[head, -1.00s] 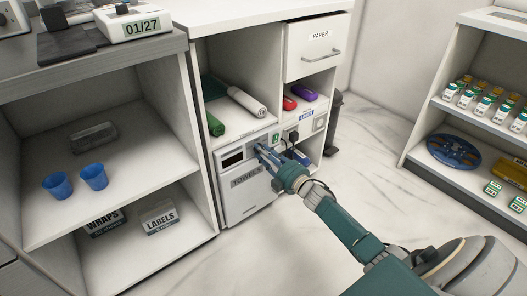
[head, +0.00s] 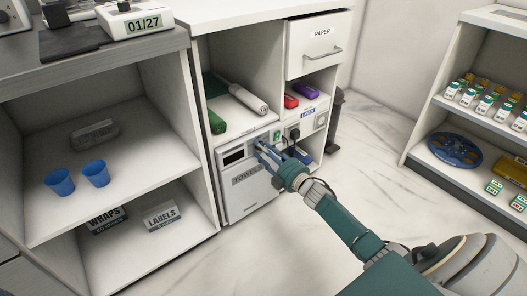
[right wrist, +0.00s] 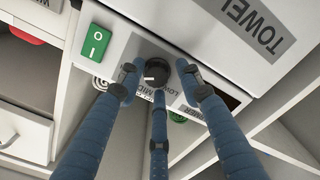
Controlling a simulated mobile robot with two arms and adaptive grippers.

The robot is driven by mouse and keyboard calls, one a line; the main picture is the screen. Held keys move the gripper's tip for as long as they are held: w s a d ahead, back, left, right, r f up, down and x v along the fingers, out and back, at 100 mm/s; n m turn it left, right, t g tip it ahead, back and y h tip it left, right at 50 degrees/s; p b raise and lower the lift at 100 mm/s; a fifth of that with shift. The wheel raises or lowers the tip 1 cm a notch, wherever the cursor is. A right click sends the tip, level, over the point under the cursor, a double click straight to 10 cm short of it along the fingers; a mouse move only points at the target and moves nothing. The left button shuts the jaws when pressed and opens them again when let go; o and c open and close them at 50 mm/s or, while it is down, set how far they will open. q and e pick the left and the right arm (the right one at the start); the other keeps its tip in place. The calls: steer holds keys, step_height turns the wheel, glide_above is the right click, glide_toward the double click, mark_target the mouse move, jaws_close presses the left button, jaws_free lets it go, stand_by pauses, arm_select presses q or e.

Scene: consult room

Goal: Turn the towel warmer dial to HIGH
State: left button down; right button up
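The white towel warmer (head: 250,200), marked TOWELS, stands in the lower middle bay of the cabinet. Its black dial (right wrist: 157,72) shows in the right wrist view, with a white mark towards the picture's left. LOW and MID can be read beside it; a finger covers other lettering. My right gripper (head: 261,150) is at the warmer's control panel and hides the dial in the head view. In the right wrist view its blue fingers are spread around the dial, with gaps visible at both sides. Contact of the lower finger cannot be told. My left gripper is not in view.
A green and white switch (right wrist: 95,43) sits beside the dial. Rolled towels (head: 248,98) lie on the shelf above the warmer. A drawer marked PAPER (head: 318,48) is above right. Blue cups (head: 96,173) stand in the left shelf. The floor at right is clear.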

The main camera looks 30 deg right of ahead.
steer(key=s+d, duration=0.1)
steer(key=s, duration=1.1)
steer(key=shift+a, duration=0.1)
